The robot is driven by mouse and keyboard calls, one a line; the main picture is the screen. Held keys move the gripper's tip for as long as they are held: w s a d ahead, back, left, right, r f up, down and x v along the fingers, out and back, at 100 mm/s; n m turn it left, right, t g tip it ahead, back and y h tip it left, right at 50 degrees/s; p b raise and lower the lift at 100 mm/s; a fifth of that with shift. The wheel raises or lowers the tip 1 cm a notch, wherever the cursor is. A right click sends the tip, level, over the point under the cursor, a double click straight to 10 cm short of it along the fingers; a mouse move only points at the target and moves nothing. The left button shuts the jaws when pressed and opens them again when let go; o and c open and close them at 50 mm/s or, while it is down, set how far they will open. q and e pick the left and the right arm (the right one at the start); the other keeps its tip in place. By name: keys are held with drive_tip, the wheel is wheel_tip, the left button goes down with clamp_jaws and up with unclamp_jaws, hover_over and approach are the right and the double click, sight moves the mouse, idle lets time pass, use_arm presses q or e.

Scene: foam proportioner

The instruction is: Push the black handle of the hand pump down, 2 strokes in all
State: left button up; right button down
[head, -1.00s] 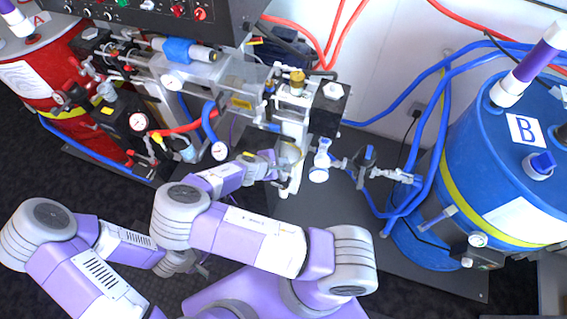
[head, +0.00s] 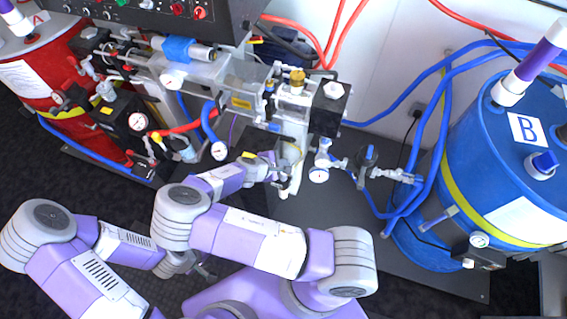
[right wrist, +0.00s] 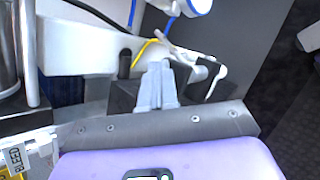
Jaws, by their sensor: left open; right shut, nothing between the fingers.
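The white upright body (head: 293,135) of what looks like the hand pump stands at the middle of the rig in the head view. My right gripper (head: 281,177) is beside its lower part. In the right wrist view its grey fingers (right wrist: 157,86) are shut together with nothing between them, close to a white arm-like part (right wrist: 85,55). A short dark peg (right wrist: 124,64) shows left of the fingers; I cannot tell if it is the black handle. The handle is not clear in the head view. My left gripper (head: 203,270) is open, low and partly hidden behind my right arm.
Gauges (head: 319,176) and a valve pipe (head: 368,160) lie just right of the pump. A blue drum (head: 470,165) with blue hoses stands at right, a red drum (head: 50,85) at left. A control box (head: 150,15) overhangs the rig. The dark base plate (head: 330,235) is partly bare.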

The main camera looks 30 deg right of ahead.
drive_tip(key=shift+f+b, duration=0.55)
drive_tip(key=shift+f, duration=0.35)
idle(0.5)
drive_tip(key=shift+r, duration=0.1)
drive_tip(key=shift+r+p, duration=1.8)
drive_tip(key=shift+r, duration=0.2)
wheel_tip(320, 180, up, 5)
drive_tip(key=p, duration=0.4)
idle(1.8)
